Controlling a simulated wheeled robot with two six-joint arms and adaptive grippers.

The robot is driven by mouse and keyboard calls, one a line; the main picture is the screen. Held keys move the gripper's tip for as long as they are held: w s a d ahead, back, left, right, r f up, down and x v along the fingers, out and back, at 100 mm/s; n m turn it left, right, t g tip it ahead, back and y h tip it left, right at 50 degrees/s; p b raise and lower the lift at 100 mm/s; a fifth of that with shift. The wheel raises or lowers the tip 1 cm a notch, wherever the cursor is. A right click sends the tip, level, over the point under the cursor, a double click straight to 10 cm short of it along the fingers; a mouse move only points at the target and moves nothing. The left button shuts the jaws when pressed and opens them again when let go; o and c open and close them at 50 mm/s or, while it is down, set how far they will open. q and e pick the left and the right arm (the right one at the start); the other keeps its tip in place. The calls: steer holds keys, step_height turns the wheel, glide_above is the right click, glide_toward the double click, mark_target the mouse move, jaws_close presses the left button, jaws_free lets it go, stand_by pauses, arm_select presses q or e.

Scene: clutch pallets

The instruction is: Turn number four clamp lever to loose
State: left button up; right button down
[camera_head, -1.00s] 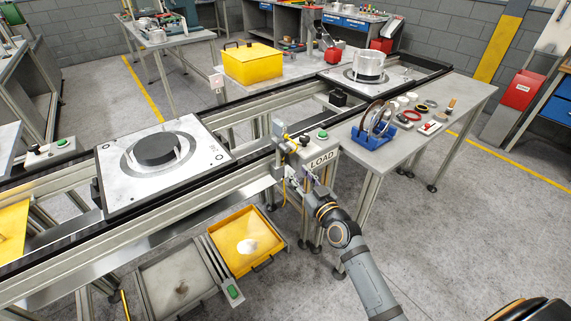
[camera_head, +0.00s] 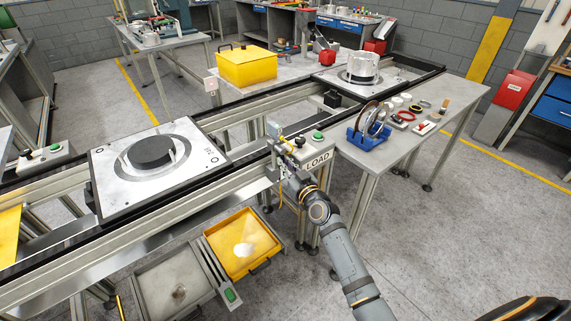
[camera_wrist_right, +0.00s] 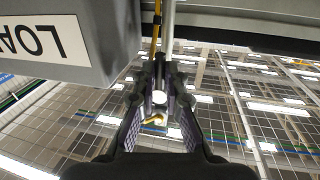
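My right gripper (camera_head: 281,167) is at the left end of the grey LOAD box (camera_head: 313,160), close to a thin post with a yellow cable. In the right wrist view, my right gripper (camera_wrist_right: 160,120) has its two dark fingers spread apart. A small pale round part (camera_wrist_right: 160,97) and a yellow piece (camera_wrist_right: 154,119) show between or beyond the fingers; I cannot tell whether the fingers touch them. I cannot make out which part is the number four clamp lever. A pallet plate (camera_head: 112,186) with a dark disc (camera_head: 151,152) sits on the left rail. My left gripper does not show.
A second pallet carries a silver cylinder (camera_head: 363,67) at the back right. A side table holds a blue rack (camera_head: 367,141) and small parts. A yellow bin (camera_head: 246,66) stands behind the rail. A yellow tray (camera_head: 232,262) lies below it.

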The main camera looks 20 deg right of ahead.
stand_by(0.3)
steer(key=shift+s+a+r+m+g+y+p, duration=0.15)
steer(key=shift+a+r+m+g+y+p, duration=0.3)
steer(key=shift+m+p, duration=1.7)
steer(key=shift+s+a+r+m+g+y+p, duration=0.2)
steer(key=shift+a+r+m+g+p, duration=0.4)
steer(key=shift+m+p, duration=1.45)
steer(key=shift+s+a+r+m+g+y+p, duration=0.15)
steer(key=shift+a+r+m+g+y+p, duration=0.35)
steer(key=shift+m+p, duration=1.65)
steer(key=shift+d+r+m+b, duration=0.1)
steer(key=shift+d+m+b, duration=0.05)
steer(key=shift+m+b, duration=0.65)
steer(key=c, duration=1.4)
jaws_free()
